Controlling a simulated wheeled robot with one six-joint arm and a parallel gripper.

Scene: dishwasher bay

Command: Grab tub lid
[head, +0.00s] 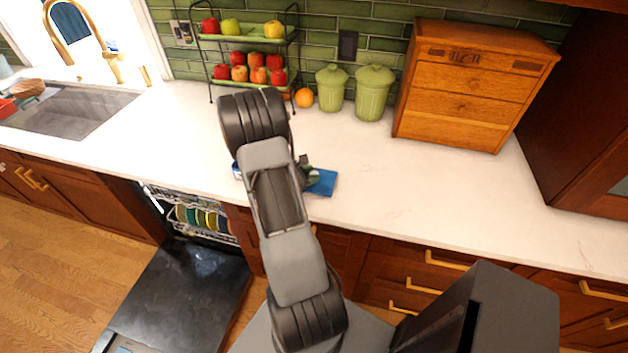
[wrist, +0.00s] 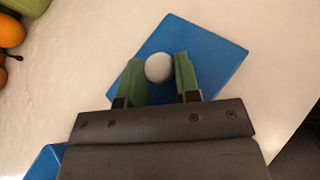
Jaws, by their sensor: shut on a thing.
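The tub lid (wrist: 212,48) is a flat blue square with a round pale knob (wrist: 158,68) in its middle. In the wrist view the two green fingers of my gripper (wrist: 158,82) stand on either side of the knob, shut on it. In the head view the lid (head: 322,183) shows as a blue patch on the white counter, partly hidden behind my arm. My gripper (head: 306,172) is mostly hidden there too. I cannot tell whether the lid touches the counter. Another blue thing (wrist: 44,163), perhaps the tub, shows at the lower left of the wrist view.
Green canisters (head: 371,95), an orange (head: 305,97), a fruit rack (head: 250,84) and a wooden drawer box (head: 468,85) stand along the back. The dishwasher door (head: 180,295) hangs open below the counter at left. The counter (head: 420,190) right of the lid is clear.

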